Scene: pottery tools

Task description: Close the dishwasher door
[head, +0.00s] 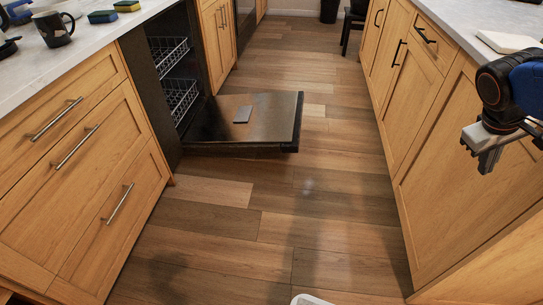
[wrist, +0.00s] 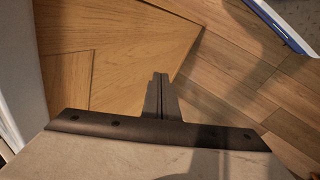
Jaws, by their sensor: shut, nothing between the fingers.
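The dishwasher door (head: 270,112) is fully lowered and lies flat, just above the floor, reaching out from the left row of cabinets. Its inner face is up, with a small grey panel on it. The dishwasher's inside with wire racks (head: 180,97) shows behind it. My gripper (head: 487,165) is at the right edge of the head view, in front of the right cabinets, far from the door. Its fingers are together and empty. In the wrist view the shut fingers (wrist: 160,80) point at a wooden cabinet front and the floor; the door is not in that view.
Wooden drawers (head: 90,170) stand left of the dishwasher, and wooden cabinets (head: 440,130) line the right side. The plank floor (head: 290,215) between them is clear in front of the door. A dark mug (head: 55,29) and sponges stand on the left counter. A dark stool stands far back.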

